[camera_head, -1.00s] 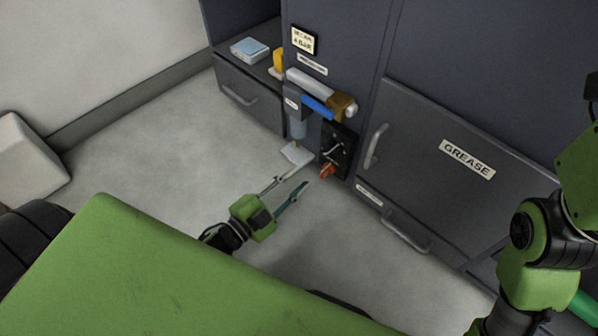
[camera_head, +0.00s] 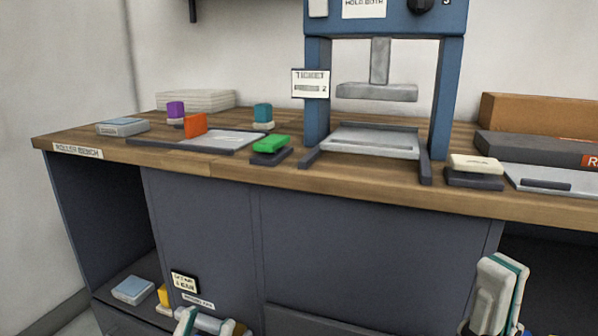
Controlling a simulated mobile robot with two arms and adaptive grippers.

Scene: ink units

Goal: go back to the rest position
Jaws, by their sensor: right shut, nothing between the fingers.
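My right gripper (camera_head: 500,290) is at the lower right in the head view, upright in front of the bench front. Its pale and teal fingers are together, with nothing between them. My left gripper (camera_head: 186,322) shows only as pale and teal fingertips at the bottom edge, left of centre.
The wooden bench top (camera_head: 250,172) bears a blue press (camera_head: 316,105), a tray with an orange block (camera_head: 195,125), a green-topped pad (camera_head: 270,145) and a cream-topped pad (camera_head: 475,163). A shelf below at left holds a blue box (camera_head: 133,290).

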